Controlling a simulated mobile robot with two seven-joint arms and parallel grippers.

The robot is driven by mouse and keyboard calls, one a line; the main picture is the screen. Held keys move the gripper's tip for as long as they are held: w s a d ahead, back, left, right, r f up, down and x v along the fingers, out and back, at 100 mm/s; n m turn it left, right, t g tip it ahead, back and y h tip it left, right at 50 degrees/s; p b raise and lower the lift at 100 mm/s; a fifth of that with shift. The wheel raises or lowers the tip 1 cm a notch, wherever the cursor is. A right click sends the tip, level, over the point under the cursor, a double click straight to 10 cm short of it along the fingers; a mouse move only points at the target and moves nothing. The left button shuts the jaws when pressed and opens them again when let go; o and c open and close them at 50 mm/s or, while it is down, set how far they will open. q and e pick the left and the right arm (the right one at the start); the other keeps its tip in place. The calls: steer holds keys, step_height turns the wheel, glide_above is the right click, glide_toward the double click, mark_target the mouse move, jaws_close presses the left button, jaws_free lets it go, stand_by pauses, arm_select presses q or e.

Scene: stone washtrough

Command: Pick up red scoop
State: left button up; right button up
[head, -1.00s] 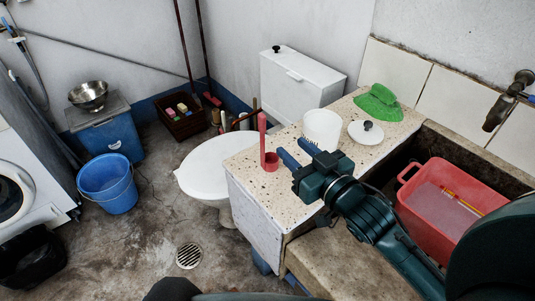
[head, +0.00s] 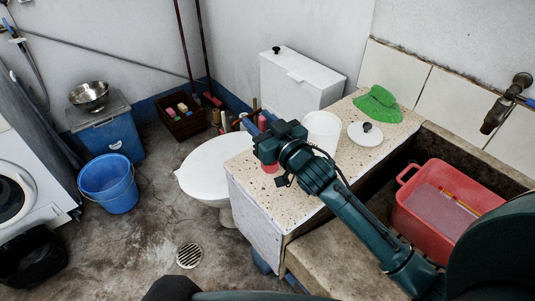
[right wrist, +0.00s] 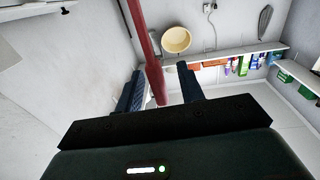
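The red scoop stands on the speckled counter (head: 243,171) at its left end, its cup (head: 270,168) partly showing below my right gripper. Its long upright handle is hidden behind the gripper in the head view. In the right wrist view the red handle (right wrist: 147,50) rises between the two fingers, closer to the left finger. My right gripper (head: 258,122) is open around the handle; it also shows in the right wrist view (right wrist: 160,88). I cannot tell whether a finger touches the handle. My left gripper is not in view.
A white tub (head: 322,131) stands just right of the gripper. A red basin (head: 440,215) sits in the stone trough. A toilet (head: 208,166) is left of the counter.

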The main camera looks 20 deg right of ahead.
steer(key=shift+w+a, duration=0.15)
steer(key=shift+w, duration=0.45)
steer(key=shift+c, duration=0.6)
jaws_close()
